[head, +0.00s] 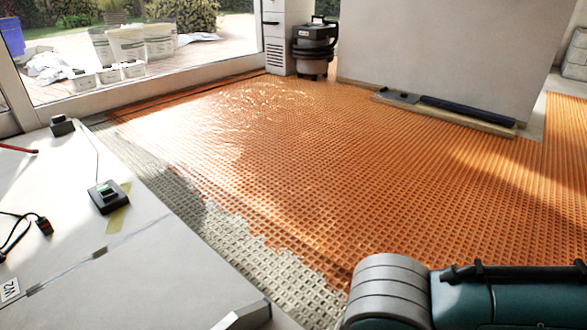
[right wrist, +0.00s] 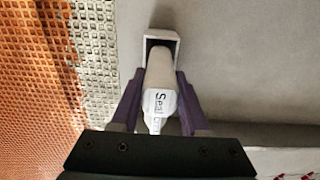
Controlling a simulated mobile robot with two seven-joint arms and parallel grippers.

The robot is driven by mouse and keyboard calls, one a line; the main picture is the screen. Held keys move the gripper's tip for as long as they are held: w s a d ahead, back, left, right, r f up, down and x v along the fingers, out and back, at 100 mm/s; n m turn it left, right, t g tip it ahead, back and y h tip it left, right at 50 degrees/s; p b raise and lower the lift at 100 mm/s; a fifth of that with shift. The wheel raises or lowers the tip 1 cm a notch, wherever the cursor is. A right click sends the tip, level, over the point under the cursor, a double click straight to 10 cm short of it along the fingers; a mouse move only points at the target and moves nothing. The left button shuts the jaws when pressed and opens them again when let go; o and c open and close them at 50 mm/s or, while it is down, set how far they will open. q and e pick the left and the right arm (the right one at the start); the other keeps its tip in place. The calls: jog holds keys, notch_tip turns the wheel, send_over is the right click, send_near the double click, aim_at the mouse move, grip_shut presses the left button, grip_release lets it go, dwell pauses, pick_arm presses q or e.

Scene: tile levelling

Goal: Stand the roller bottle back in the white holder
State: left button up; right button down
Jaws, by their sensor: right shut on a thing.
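In the right wrist view the roller bottle (right wrist: 160,72) is a pale cylinder with a white label reading "Seal". The purple fingers of my right gripper (right wrist: 158,88) are shut on it from both sides. The white holder (right wrist: 177,52) is a small box with a dark opening, just beyond the bottle. The bottle's far end overlaps that opening; I cannot tell whether it is inside or just above it. The bottle's near end is partly hidden by the gripper body. Neither gripper, the bottle nor the holder shows in the head view.
A pale surface lies around the holder. In the head view a white worktop (head: 150,260) at left carries a small dark device (head: 109,197) and cables. Orange waffle matting (head: 270,150) covers the floor. A vacuum (head: 314,47) and dark bar (head: 465,110) are farther back.

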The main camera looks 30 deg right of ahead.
notch_tip(320, 180, down, 3)
jog(key=shift+r+b, duration=0.1)
jog(key=shift+b, duration=0.35)
jog(key=shift+r, duration=0.15)
jog(key=c, duration=0.8)
grip_release()
jog(key=o, duration=0.4)
pick_arm(q)
jog(key=shift+d+f, duration=0.15)
jog(key=shift+f, duration=0.6)
jog(key=shift+f, duration=0.1)
